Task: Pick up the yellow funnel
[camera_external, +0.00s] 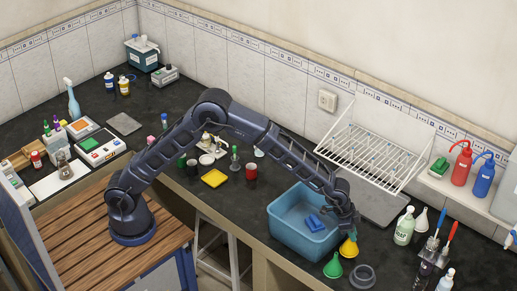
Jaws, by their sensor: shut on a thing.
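The yellow funnel (348,249) is on the right part of the dark bench, just right of the blue basin. My gripper (349,233) is directly above it, pointing down, with its fingers shut on the funnel's upper part. The fingertips are small and partly merged with the funnel in this view. I cannot tell whether the funnel still touches the bench.
The blue basin (283,239) holds a blue sponge (316,222) and stands close left of the funnel. A green funnel (333,268) and a grey ring (362,277) are close in front. A green-labelled bottle (404,228) and white funnel (421,221) stand to the right.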

